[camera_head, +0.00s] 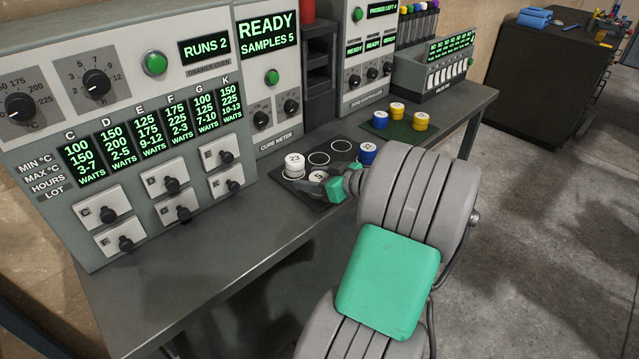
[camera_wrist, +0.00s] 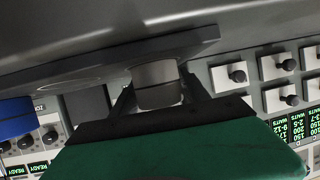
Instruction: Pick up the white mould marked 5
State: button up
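A white mould (camera_head: 317,177) stands at the front of the dark mat (camera_head: 334,201), beside my gripper; its mark looks like a 5 but is small. In the wrist view the pale mould (camera_wrist: 156,84) sits between my two dark fingers, seemingly still against the mat. My gripper (camera_head: 327,187) reaches in low from the right; in the wrist view its fingers (camera_wrist: 158,95) flank the mould closely. I cannot tell whether they press on it. Another white mould (camera_head: 294,163), marked 23, stands just behind to the left.
A blue-sided mould (camera_head: 367,152) stands at the mat's right side, close to my arm. Empty ringed spots lie at the mat's back. A green mat (camera_head: 399,130) holds yellow and blue moulds. The oven panel (camera_head: 130,140) with knobs rises at the left; the cure meter (camera_head: 270,90) stands behind.

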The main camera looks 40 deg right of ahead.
grip_shut()
dwell(0.3)
